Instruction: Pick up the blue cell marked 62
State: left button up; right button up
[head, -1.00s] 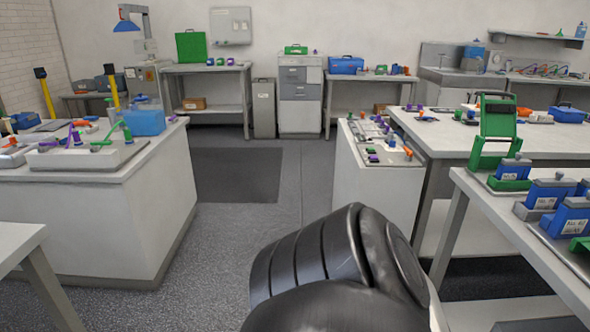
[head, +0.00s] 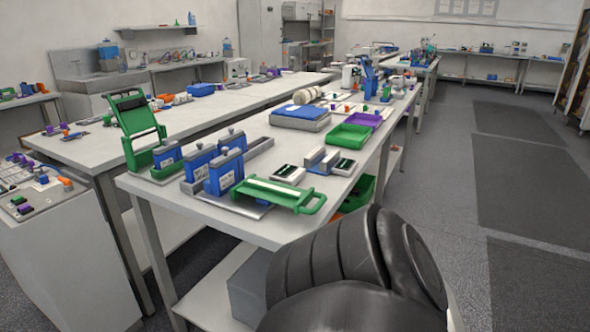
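Several blue cells with grey tops and white labels stand upright near the front left of the closest bench. Another blue cell (head: 167,156) stands in a green holder at the left. The label numbers are too small to read, so I cannot tell which is 62. Neither of my grippers shows; only a black link of my own arm fills the bottom centre.
A green handled frame (head: 280,193) lies at the bench's front edge, right of the cells. A green upright stand (head: 136,125) is behind them on the left. A green tray (head: 350,136) and blue-lidded box (head: 301,115) sit farther back. Open floor (head: 440,210) lies to the right.

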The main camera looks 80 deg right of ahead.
aim_at(226, 176)
jog(key=z, duration=0.25)
jog(key=i, duration=1.8)
jog(key=z, duration=3.65)
